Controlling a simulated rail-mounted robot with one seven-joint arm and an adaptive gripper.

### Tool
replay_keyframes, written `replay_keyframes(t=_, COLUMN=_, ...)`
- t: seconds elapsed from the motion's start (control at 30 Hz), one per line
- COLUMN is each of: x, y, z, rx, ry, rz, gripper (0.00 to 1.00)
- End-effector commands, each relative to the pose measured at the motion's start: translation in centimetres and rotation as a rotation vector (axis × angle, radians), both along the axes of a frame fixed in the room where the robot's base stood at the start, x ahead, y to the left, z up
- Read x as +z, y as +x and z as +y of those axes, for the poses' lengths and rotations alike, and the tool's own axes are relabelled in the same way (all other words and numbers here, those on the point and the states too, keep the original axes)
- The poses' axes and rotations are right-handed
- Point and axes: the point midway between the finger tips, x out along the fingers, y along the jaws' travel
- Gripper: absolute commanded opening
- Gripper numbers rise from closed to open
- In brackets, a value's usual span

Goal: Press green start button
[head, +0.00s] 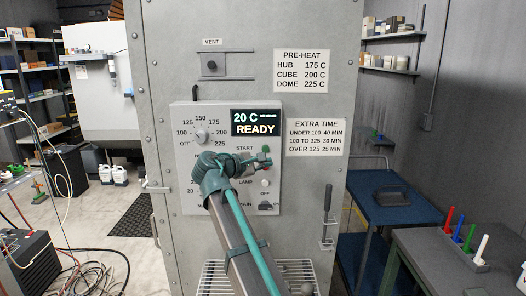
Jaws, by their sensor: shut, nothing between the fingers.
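The grey control panel (183,150) is on the front of a tall grey cabinet. The START label (244,148) is below the display. The green start button (265,149) shows as a small green spot right of the label, partly covered by my gripper. My gripper (265,161) is shut and empty, with its tip just at or below the button. I cannot tell whether it touches the button. My arm hides the lower middle of the panel.
A temperature dial (201,135) is on the panel's upper left. A wire rack (213,275) is below, and a grey bench (425,255) stands right.

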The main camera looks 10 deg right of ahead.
Motion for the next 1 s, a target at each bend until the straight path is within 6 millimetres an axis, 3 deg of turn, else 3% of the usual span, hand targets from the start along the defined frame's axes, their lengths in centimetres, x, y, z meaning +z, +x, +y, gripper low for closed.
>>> replay_keyframes(t=0.47, x=-0.1, y=1.3, z=-0.1, rx=0.0, ry=0.003, rz=-0.002, gripper=0.0)
replay_keyframes(t=1.0, x=0.1, y=7.5, z=-1.2, rx=0.0, ry=0.003, rz=-0.002, gripper=0.0)
